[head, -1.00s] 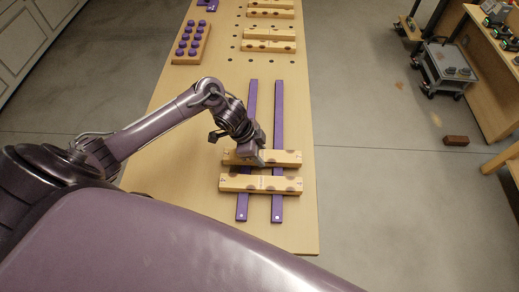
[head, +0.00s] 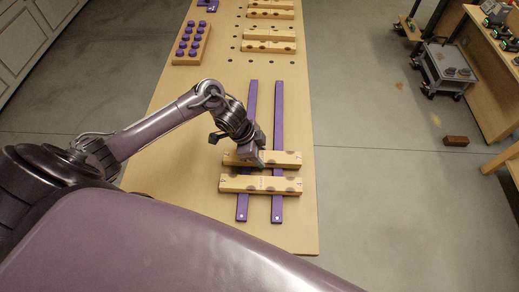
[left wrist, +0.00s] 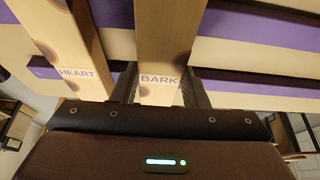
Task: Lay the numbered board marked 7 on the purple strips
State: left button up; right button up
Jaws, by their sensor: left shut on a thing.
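Two purple strips (head: 253,100) (head: 278,110) lie side by side along the bench. A wooden board (head: 287,157) with dark round patches lies across them; my left gripper (head: 257,160) is shut on it. In the left wrist view this board (left wrist: 165,35) carries the word BARK and sits between the fingers (left wrist: 160,88). A second board (head: 262,184) lies across the strips nearer to me, apart and roughly parallel; in the left wrist view it (left wrist: 68,45) reads HEART. I cannot read a number on either board. My right gripper is not in view.
More boards (head: 270,46) lie at the far end of the bench (head: 190,120), near rows of dark holes. A wooden block with purple knobs (head: 190,42) stands at the far left. The bench's right edge runs close past the board ends. A grey cart (head: 445,65) stands on the floor.

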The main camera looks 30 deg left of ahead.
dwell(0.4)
pick_arm(q)
jog(key=o, duration=1.2)
jog(key=shift+c, duration=0.2)
notch_tip(320, 180, up, 8)
jog(key=p, duration=0.8)
jog(key=shift+p, duration=0.3)
